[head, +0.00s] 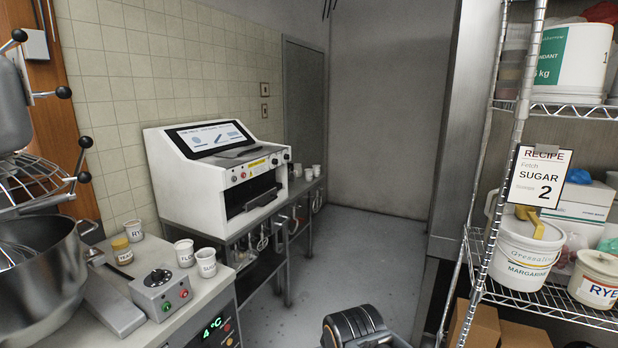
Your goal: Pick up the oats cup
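I see no cup with a readable oats label. On the near left counter, a white cup marked RY (133,230), a cup marked FLO (184,253) and a cup marked SUGAR (206,262) stand upright. Several small white cups (308,174) stand on the far counter beyond the white machine; their labels are too small to read. A dark rounded part of my arm shows at the bottom centre. My gripper's fingers are not visible.
The white machine (215,172) stands against the tiled wall. A mixer bowl (40,280) and a control box (160,291) crowd the near counter (205,292). A wire rack (555,303) with tubs stands right. The grey floor (365,250) between is clear.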

